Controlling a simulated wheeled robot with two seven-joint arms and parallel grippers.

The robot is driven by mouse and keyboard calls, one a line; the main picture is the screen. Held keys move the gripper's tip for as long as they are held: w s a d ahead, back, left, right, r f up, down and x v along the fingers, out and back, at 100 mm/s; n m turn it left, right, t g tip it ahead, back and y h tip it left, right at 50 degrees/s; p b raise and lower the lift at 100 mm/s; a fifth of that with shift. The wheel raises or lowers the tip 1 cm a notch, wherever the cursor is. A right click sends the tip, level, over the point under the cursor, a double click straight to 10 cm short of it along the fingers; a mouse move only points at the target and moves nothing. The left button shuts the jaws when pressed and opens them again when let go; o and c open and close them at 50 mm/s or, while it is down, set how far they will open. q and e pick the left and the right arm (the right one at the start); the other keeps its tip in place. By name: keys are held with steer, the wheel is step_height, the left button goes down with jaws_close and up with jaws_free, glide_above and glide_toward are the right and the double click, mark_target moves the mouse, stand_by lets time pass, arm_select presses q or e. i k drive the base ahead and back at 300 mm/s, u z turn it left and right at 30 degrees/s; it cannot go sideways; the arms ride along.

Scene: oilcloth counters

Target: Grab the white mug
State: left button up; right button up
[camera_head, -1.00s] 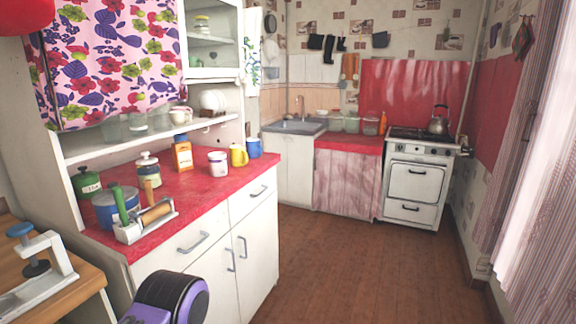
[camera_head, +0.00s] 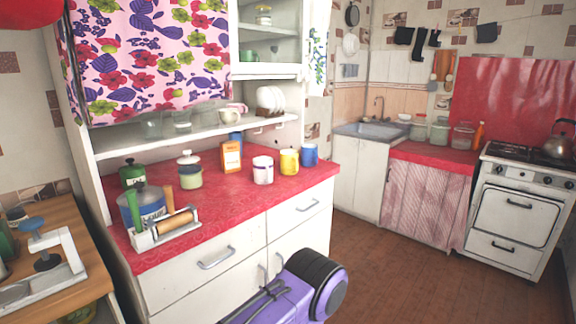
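A white mug (camera_head: 263,170) with a band of small markings stands upright on the red counter top (camera_head: 215,205), near its back right part. A yellow mug (camera_head: 289,161) and a blue mug (camera_head: 309,154) stand just to its right. Another pale cup (camera_head: 228,116) sits on the shelf above. A purple and black part of my arm shows at the bottom centre, in front of the cabinet and well short of the white mug. Neither gripper is in view.
The counter before the mug is clear. Brown floor (camera_head: 375,265) is free to the right.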

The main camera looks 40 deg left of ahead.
mark_target(263, 167)
steer(key=i, duration=2.75)
steer(key=u, duration=0.75)
